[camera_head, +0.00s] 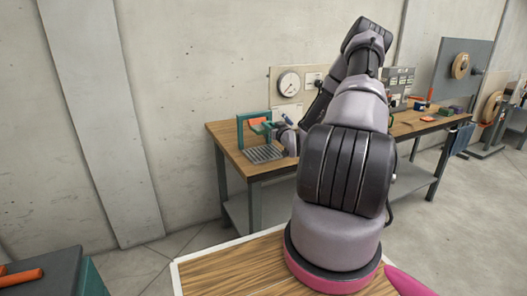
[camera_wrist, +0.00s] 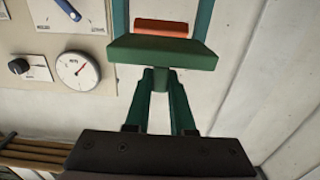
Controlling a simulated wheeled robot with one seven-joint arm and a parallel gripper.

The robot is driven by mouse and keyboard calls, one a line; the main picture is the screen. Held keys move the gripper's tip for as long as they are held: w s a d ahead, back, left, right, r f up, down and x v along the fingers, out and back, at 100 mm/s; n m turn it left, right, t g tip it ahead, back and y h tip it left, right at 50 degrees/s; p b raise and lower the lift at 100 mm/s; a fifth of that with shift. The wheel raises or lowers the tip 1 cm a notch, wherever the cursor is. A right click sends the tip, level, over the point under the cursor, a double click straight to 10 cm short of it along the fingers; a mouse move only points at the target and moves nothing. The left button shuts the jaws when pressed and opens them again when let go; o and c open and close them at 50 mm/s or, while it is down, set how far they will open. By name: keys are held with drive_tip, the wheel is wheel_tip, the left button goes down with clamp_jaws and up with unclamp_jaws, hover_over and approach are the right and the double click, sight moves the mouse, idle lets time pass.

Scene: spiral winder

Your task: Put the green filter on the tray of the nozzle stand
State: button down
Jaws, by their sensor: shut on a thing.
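The green filter (camera_wrist: 162,52) is a dark green block with a short stub below it. In the wrist view my gripper (camera_wrist: 162,84) is closed on that stub, and the block sits just beyond the fingertips. The teal frame of the nozzle stand (camera_wrist: 120,16) rises behind it, with an orange piece (camera_wrist: 162,27) between its posts. In the head view the nozzle stand (camera_head: 240,133) is at the left end of the bench, with a grey ribbed tray (camera_head: 264,154) at its foot. My gripper is beside the stand there, small and partly hidden. The wrist view does not show the tray.
The wooden bench (camera_head: 228,137) runs along the wall. A panel with a gauge (camera_head: 290,84) stands behind it, right of the stand; the gauge also shows in the wrist view (camera_wrist: 77,71). Small items, including an orange one (camera_head: 429,118), lie farther right. My arm hides the bench's middle.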

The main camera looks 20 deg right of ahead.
wheel_tip(320, 180, down, 11)
drive_tip(key=shift+d+f, duration=0.1)
drive_tip(key=shift+f, duration=0.05)
drive_tip(key=shift+f, duration=0.1)
idle(0.3)
drive_tip(key=c, duration=0.8)
unclamp_jaws()
drive_tip(key=shift+f, duration=0.1)
drive_tip(key=shift+o, duration=0.2)
